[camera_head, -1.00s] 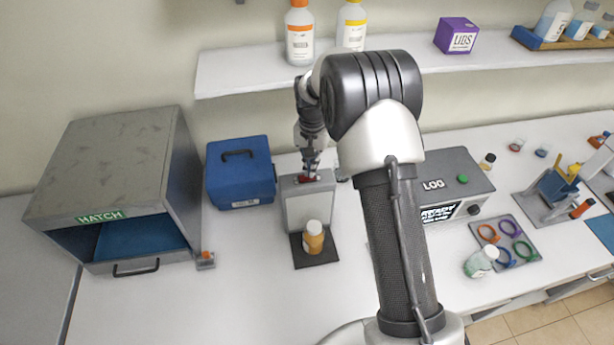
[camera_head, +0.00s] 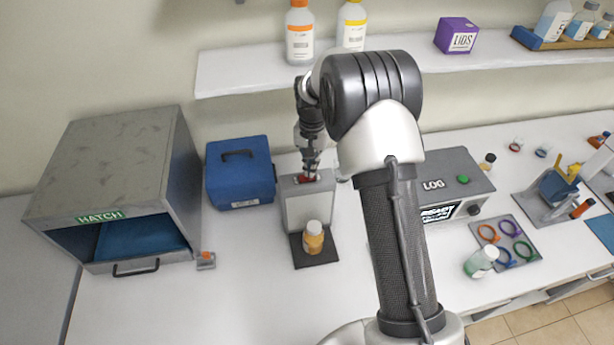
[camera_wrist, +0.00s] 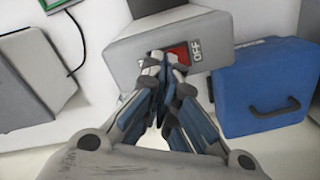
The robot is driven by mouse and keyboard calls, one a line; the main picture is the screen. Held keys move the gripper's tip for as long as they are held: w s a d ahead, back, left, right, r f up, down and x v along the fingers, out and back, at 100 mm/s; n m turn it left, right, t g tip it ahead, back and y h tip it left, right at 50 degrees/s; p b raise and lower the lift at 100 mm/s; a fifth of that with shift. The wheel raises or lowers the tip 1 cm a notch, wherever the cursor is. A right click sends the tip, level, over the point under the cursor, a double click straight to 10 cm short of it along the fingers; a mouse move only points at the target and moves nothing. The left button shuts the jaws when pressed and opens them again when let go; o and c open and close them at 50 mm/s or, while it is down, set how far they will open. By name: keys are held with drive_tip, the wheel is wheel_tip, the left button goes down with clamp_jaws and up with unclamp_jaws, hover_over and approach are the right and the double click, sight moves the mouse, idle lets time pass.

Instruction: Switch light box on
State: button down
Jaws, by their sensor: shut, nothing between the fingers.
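The light box (camera_head: 305,207) is a pale grey upright box with a dark base plate. A small bottle with an orange label (camera_head: 313,237) stands on that plate in front of its panel. On the light box's top is a red switch (camera_wrist: 178,55), beside a label reading OFF (camera_wrist: 196,50). My gripper (camera_head: 308,177) is over the top of the light box, pointing down at the switch. In the wrist view the shut fingertips (camera_wrist: 163,62) overlap the red switch and hide part of it. I cannot tell whether they press it. Nothing is held.
A blue case (camera_head: 240,185) stands left of the light box, and the grey HATCH cabinet (camera_head: 125,150) further left. The grey LOG device (camera_head: 455,178) stands to the right, partly behind my arm. A shelf (camera_head: 420,63) with bottles runs above. The front left counter is clear.

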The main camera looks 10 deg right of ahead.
drive_tip(key=shift+f+b, duration=0.75)
drive_tip(key=shift+f, duration=0.4)
idle(0.4)
drive_tip(key=shift+r, duration=0.15)
drive_tip(key=shift+r+p, duration=2.05)
drive_tip(key=shift+r, duration=1.35)
